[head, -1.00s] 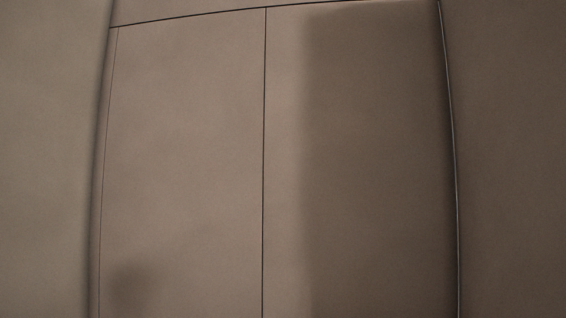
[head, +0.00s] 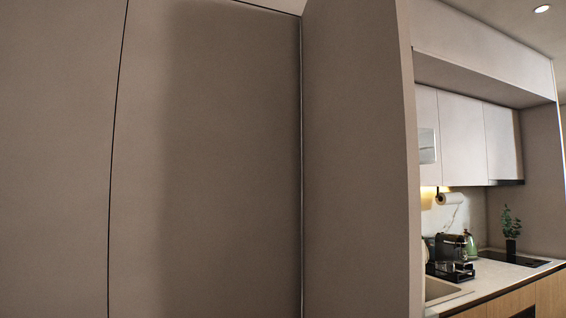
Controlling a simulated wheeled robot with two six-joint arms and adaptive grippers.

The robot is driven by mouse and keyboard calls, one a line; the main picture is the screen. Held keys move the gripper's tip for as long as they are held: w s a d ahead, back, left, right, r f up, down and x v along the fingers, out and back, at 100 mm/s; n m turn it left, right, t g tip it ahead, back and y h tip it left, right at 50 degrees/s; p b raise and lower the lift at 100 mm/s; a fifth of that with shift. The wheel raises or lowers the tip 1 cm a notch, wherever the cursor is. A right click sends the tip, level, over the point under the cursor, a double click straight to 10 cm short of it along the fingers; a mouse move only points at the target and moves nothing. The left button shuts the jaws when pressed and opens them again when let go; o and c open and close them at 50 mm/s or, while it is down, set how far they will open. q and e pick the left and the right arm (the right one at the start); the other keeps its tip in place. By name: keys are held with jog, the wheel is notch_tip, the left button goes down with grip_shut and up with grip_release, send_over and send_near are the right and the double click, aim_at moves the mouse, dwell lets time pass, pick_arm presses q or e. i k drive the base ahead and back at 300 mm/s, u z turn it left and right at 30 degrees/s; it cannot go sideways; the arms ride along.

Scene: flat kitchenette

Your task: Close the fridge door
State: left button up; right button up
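No fridge door can be made out for certain in the head view. Tall, flat brown-grey panels (head: 60,160) fill the left half, with a thin dark vertical seam between two of them. A dark shadow falls on the panel (head: 230,170) right of that seam. No handle, open gap or fridge interior shows. Neither of my grippers is in view.
A brown side wall (head: 355,160) juts out right of the panels. Beyond it is a kitchenette with white upper cabinets (head: 462,135), a sink (head: 445,288), a black coffee machine (head: 452,258), a green kettle (head: 471,243) and a potted plant (head: 511,230).

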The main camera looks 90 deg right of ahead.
aim_at(362, 246)
jog(key=z, duration=3.1)
jog(key=i, duration=0.5)
jog(key=z, duration=1.4)
jog(key=k, duration=0.8)
jog(key=u, duration=0.45)
